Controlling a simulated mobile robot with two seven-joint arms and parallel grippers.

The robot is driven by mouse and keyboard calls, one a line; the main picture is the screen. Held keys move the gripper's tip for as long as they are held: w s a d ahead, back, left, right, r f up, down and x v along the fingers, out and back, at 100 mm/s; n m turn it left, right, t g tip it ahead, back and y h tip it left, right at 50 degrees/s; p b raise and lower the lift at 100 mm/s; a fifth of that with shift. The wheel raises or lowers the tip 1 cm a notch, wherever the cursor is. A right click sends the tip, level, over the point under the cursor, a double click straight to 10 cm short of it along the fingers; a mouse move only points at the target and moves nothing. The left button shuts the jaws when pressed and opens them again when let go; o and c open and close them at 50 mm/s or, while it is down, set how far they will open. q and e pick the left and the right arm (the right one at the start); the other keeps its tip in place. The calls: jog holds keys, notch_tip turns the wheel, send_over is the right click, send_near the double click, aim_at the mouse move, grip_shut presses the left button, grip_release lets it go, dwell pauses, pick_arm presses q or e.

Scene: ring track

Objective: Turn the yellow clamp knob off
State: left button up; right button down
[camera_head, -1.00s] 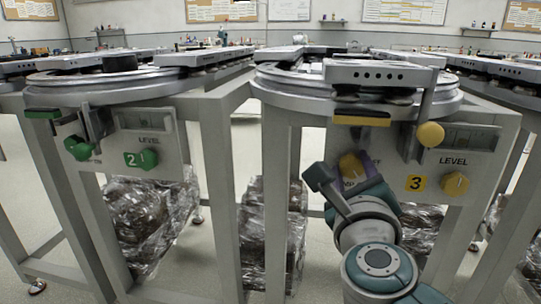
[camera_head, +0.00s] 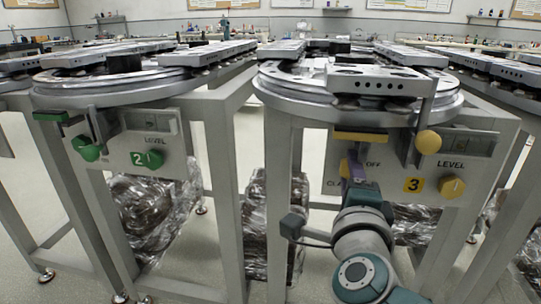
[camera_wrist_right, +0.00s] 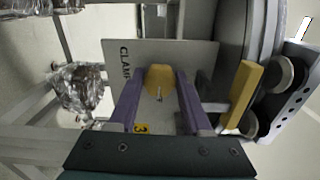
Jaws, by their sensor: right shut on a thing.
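The yellow clamp knob (camera_head: 344,167) is on the grey front panel of station 3, between the lettering "CLA…" and "OFF". Purple fingers partly cover it in the head view. In the right wrist view the knob (camera_wrist_right: 160,79) sits between the two purple fingertips, with a small pale pointer mark on its face. My right gripper (camera_head: 352,169) is shut on this knob, its fingers standing roughly upright in the head view. It also shows in the right wrist view (camera_wrist_right: 162,84). My left gripper is not in view.
To the right on the panel are a yellow level knob (camera_head: 452,187) and a yellow ball handle (camera_head: 428,142). A yellow bar (camera_head: 360,136) juts out just above the clamp knob. Station 2 with green knobs (camera_head: 154,159) stands left. A metal leg (camera_head: 277,210) is left of my arm.

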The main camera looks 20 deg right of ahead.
jog(key=shift+n, duration=0.5)
jog(key=shift+c, duration=1.7)
grip_release()
jog(key=p+v, duration=0.3)
jog(key=v, duration=0.7)
